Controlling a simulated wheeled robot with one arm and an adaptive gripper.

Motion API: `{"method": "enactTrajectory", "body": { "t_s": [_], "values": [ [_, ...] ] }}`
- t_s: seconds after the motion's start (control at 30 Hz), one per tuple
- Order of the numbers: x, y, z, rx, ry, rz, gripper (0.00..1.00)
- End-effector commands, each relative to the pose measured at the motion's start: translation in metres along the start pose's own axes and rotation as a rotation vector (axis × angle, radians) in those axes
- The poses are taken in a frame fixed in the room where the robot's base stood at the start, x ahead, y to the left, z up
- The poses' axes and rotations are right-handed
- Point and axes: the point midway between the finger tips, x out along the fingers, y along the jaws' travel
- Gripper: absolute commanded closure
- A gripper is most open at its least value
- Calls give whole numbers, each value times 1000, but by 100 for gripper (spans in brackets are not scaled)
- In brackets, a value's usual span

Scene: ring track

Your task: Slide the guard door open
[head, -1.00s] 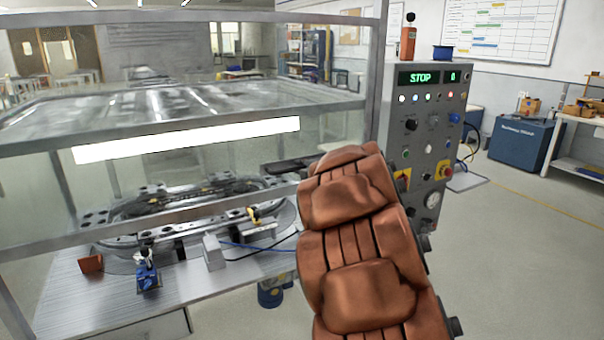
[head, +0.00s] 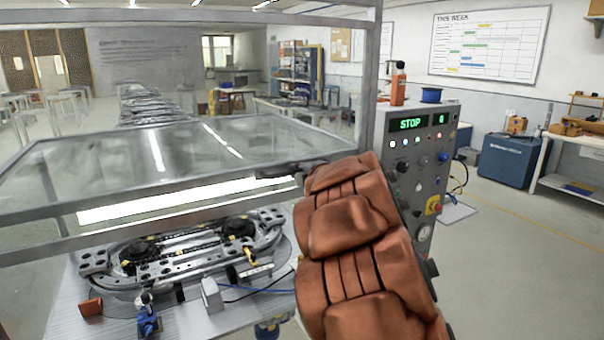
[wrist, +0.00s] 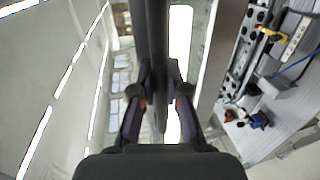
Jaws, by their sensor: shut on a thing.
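The guard door (head: 60,242) is a clear panel in a grey metal frame. My gripper (wrist: 160,100) is shut on a dark upright bar, the door handle (wrist: 152,35), in the wrist view. In the head view my brown padded arm hides most of the gripper. Only a dark end (head: 290,172) shows at the door's right part.
A control cabinet (head: 420,160) with a green STOP display stands just right of my arm. A worktable (head: 100,318) carries the track, a blue clamp (head: 148,322) and a grey block (head: 212,296). Open floor (head: 510,270) lies to the right.

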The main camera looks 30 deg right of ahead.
Motion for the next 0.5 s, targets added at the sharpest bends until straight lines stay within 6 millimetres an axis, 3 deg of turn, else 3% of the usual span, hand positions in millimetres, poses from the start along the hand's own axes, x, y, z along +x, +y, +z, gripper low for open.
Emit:
{"method": "enactTrajectory", "body": {
  "t_s": [0.33,0.37,0.5],
  "values": [
    [0,1,-1,1,1,1,100],
    [0,1,-1,1,1,1,85],
    [0,1,0,1,1,1,70]
  ]
}}
